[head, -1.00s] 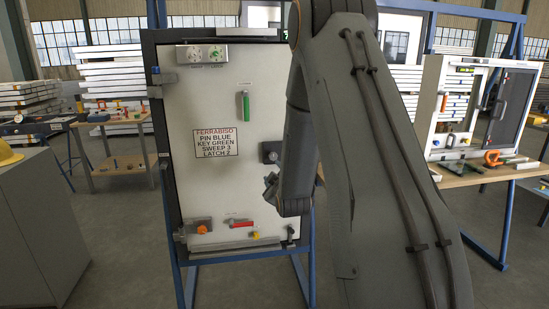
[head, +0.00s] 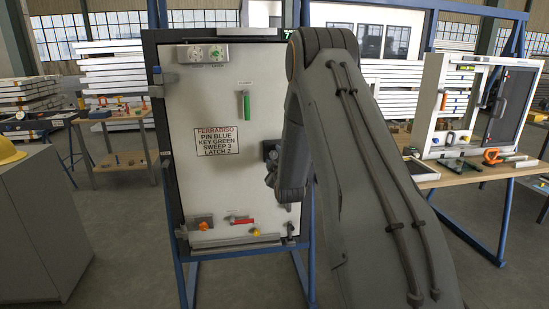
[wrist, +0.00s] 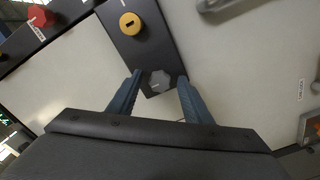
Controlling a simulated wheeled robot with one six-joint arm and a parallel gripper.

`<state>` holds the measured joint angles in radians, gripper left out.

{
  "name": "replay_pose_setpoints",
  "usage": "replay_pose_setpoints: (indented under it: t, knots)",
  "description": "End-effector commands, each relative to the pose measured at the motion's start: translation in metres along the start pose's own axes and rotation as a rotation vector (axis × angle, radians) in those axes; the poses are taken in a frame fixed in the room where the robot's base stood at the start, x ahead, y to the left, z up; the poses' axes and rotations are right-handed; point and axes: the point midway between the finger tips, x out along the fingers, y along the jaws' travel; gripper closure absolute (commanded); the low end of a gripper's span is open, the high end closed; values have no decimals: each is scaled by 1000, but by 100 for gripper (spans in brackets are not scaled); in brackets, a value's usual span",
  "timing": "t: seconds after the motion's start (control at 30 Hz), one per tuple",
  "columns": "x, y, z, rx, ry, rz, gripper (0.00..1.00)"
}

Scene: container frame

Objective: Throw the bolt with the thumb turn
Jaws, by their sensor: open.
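The thumb turn (wrist: 158,82) is a dark grey faceted knob on a black plate (wrist: 150,45), near a round yellow lock face (wrist: 130,23) with a slot. My gripper (wrist: 160,75) is open, with one finger on each side of the thumb turn; I cannot tell whether either touches it. In the head view the black plate (head: 269,147) is at the right edge of the white door panel (head: 220,120), partly hidden by my wrist. My gripper's fingers are hard to make out there. The bolt itself is not clearly visible.
The panel carries a green handle (head: 246,105), a printed sign (head: 218,142), a red handle (head: 241,220) and an orange knob (head: 203,227). In the wrist view a red knob (wrist: 40,17) is at upper left. A workbench (head: 470,172) stands at right.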

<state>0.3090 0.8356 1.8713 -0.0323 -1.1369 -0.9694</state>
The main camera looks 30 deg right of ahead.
Motion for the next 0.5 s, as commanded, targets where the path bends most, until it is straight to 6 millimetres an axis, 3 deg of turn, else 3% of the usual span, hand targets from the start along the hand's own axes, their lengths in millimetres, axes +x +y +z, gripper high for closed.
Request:
replay_pose_setpoints:
  t: [0.17,0.4,0.5]
  knots:
    - [0,0,0,0,0,0,56]
    - [0,0,0,0,-1,0,96]
    - [0,0,0,2,-1,0,96]
